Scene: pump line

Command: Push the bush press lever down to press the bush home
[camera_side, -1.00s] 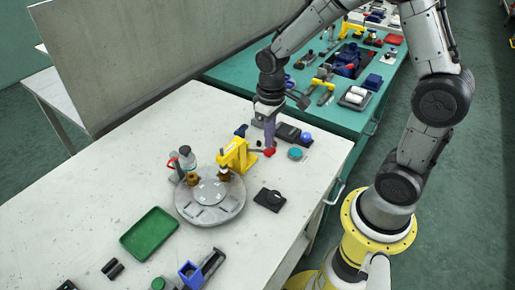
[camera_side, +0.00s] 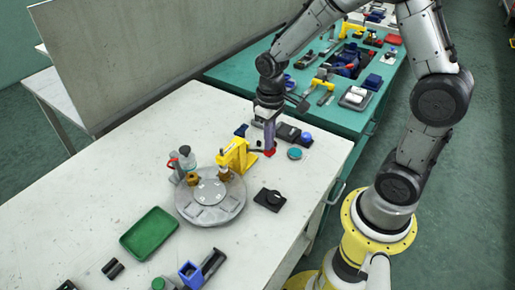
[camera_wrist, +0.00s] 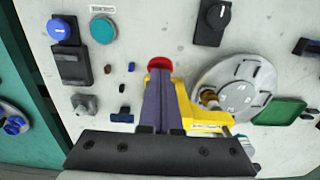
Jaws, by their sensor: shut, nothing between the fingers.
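The yellow bush press (camera_side: 236,154) stands at the edge of the round grey turntable (camera_side: 212,210), with a brass piece (camera_side: 224,173) under its head. Its lever ends in a red knob (camera_side: 270,153). My gripper (camera_side: 268,146) is shut and empty, pointing down at the knob, its fingertips at or on it. Whether they touch cannot be told for sure. In the wrist view the red knob (camera_wrist: 159,63) shows just past the fingertips (camera_wrist: 160,78), and the fingers hide the lever arm and part of the yellow press (camera_wrist: 193,112).
A blue button (camera_side: 306,138), a teal button (camera_side: 295,153) and dark boxes lie right of the gripper. A black rotary switch (camera_side: 270,198) lies in front. A bottle (camera_side: 187,157) stands left of the press. A green tray (camera_side: 150,233) lies at the front left, with clear table behind it.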

